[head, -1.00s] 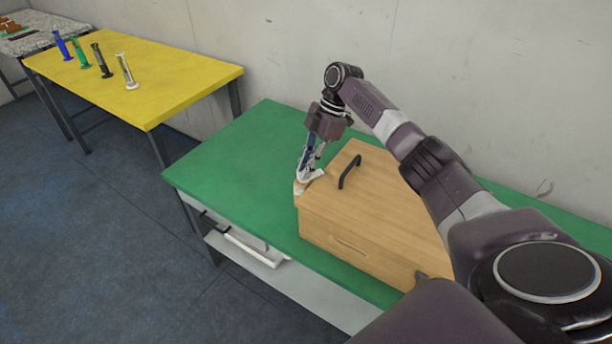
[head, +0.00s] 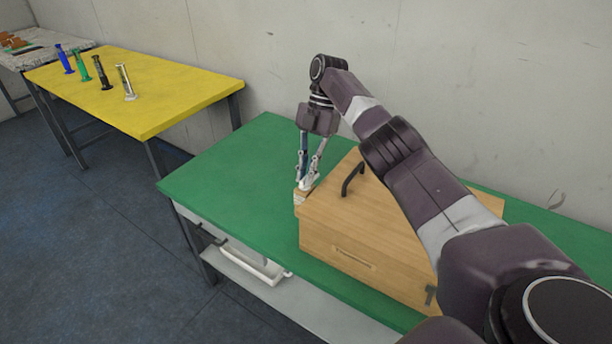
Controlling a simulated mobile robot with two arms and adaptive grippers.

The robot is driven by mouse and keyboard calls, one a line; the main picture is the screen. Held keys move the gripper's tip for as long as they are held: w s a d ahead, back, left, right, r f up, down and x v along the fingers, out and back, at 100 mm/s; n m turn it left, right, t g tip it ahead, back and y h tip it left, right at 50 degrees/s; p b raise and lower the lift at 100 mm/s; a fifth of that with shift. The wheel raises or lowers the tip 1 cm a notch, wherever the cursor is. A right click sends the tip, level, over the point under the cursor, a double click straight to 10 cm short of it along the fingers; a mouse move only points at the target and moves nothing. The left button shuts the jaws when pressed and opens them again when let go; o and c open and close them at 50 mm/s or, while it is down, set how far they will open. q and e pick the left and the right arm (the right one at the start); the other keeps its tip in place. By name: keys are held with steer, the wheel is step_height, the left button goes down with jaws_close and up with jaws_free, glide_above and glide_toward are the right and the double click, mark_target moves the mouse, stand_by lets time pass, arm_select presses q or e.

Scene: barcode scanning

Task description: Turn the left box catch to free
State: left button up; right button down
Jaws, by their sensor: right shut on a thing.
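The wooden box (head: 345,232) sits on the green table (head: 225,185), with a dark handle (head: 352,178) on its lid. My right gripper (head: 304,187) points down at the box's left end and is shut on the left catch there. The fingers cover most of this catch, so how it is turned cannot be told. A light metal piece (head: 298,198) shows just below the fingertips. A second dark catch (head: 430,294) shows at the box's front right corner. My left gripper is not in view.
A yellow table (head: 150,95) at the back left holds several scanner-like upright things, among them a blue one (head: 64,58) and a white one (head: 126,82). A white tray (head: 250,262) is under the green table. The green tabletop left of the box is clear.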

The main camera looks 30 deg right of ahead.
stand_by(0.3)
steer(key=c, duration=2)
jaws_free()
steer(key=shift+c, duration=0.2)
step_height(320, 180, up, 10)
